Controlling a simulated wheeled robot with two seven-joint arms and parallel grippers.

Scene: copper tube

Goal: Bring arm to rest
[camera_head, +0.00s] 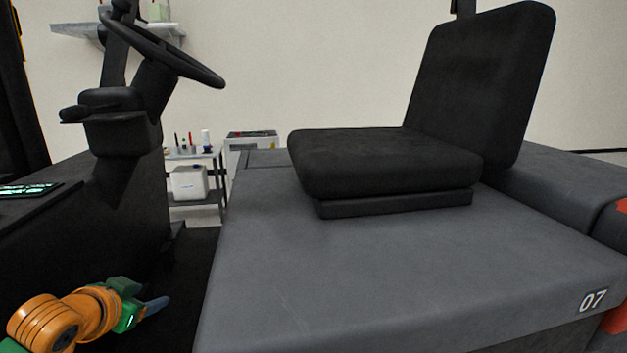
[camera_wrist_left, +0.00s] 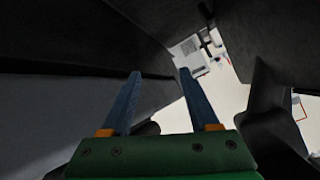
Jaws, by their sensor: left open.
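My left arm comes in at the lower left of the head view, with orange links and a green gripper body. My left gripper (camera_head: 157,304) has blue fingers that point right, low in the dark footwell beside the grey vehicle body. In the left wrist view the left gripper (camera_wrist_left: 160,76) shows two blue fingers spread apart, with nothing between them. No copper tube shows in either view. My right gripper is not in view.
A black steering wheel (camera_head: 165,52) on its column stands above my left arm. A black seat (camera_head: 385,163) sits on the grey vehicle body (camera_head: 390,265). Behind, a small table (camera_head: 200,156) holds bottles, with a white box (camera_head: 189,183) below.

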